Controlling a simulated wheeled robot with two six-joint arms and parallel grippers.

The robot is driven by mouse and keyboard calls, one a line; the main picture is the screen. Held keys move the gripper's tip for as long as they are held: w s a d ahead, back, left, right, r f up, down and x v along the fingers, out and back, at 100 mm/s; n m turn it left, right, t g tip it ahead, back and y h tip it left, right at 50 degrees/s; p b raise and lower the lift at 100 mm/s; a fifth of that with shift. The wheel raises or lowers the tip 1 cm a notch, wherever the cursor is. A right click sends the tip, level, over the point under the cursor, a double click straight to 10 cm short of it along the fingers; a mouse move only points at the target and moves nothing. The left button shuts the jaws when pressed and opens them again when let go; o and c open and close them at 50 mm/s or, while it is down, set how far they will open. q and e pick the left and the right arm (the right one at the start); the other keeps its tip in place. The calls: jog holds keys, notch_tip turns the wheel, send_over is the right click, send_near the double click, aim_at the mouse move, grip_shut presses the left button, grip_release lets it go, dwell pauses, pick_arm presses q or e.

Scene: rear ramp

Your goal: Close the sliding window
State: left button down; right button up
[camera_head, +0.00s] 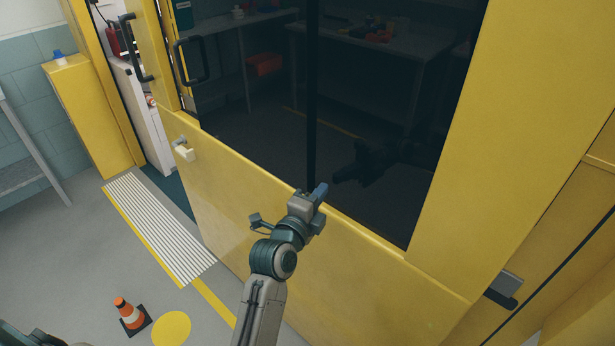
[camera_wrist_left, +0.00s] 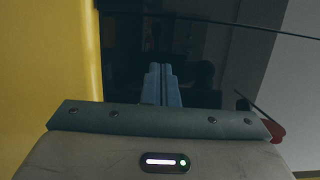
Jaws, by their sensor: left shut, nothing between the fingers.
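The window (camera_head: 400,130) is a large dark glass area set in a yellow door panel (camera_head: 260,195). A dark vertical bar (camera_head: 312,90) divides it into a left and a right part. I cannot tell from the glass how far it is slid. My left gripper (camera_head: 321,190) is shut and empty, with its blue fingers at the lower edge of the glass, by the foot of the bar. I cannot tell whether it touches. In the left wrist view the blue fingers (camera_wrist_left: 162,83) are together, pointing at the dark glass (camera_wrist_left: 195,60). My right gripper is not in view.
Black handles (camera_head: 190,60) (camera_head: 138,48) stand at the left edge of the glass and on the yellow frame beside it. A striped ramp (camera_head: 158,228) and an orange cone (camera_head: 129,312) are on the floor at left.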

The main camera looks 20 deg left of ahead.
aim_at(257, 146)
pick_arm(q)
jog(key=shift+w+a+p, duration=0.75)
jog(key=shift+w+a, duration=0.2)
jog(key=shift+a, duration=0.25)
jog(key=shift+w+a, duration=0.15)
jog(key=shift+a, duration=0.5)
jog(key=w+a+b, duration=0.2)
jog(key=a+b, duration=0.1)
jog(key=a, duration=0.2)
jog(key=w+a+b, duration=0.2)
jog(key=a, duration=0.4)
jog(key=w+a+b, duration=0.3)
jog(key=a, duration=0.3)
jog(key=shift+f+b, duration=0.2)
jog(key=shift+b, duration=0.15)
jog(key=shift+w+a+r+b, duration=0.15)
jog(key=shift+w+a+b, duration=0.15)
jog(key=shift+a, duration=0.25)
